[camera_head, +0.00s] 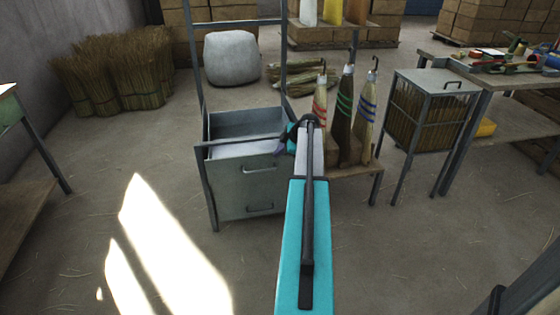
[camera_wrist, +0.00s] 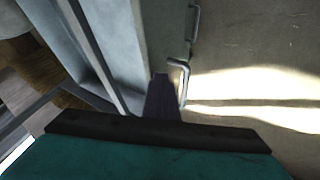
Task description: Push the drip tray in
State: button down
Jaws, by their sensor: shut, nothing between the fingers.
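The drip tray seems to be the open-topped grey metal box (camera_head: 245,187) in the metal stand at centre left; its front carries bar handles (camera_head: 260,169). I cannot tell how far it sticks out. My gripper (camera_head: 280,148) is at its upper right, partly hidden by my arm. In the wrist view my dark, shut fingers (camera_wrist: 162,96) point at the grey metal front (camera_wrist: 135,45), beside a bent bar handle (camera_wrist: 184,80). They hold nothing. I cannot tell whether they touch the metal.
Several brooms (camera_head: 343,120) stand on a low wooden shelf right of the stand. A wire-sided cabinet (camera_head: 425,110) and a workbench (camera_head: 500,72) are farther right. The floor in front is clear.

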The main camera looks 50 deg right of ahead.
jog(key=w+d, duration=0.5)
jog(key=w, duration=0.2)
jog(key=shift+d, duration=0.4)
jog(key=shift+r, duration=0.15)
jog(key=shift+a, duration=0.15)
jog(key=s+a+r, duration=0.2)
jog(key=s+r, duration=0.5)
jog(key=s, duration=0.2)
jog(key=shift+s+a+r, duration=0.35)
jog(key=shift+a, duration=0.05)
dwell(0.5)
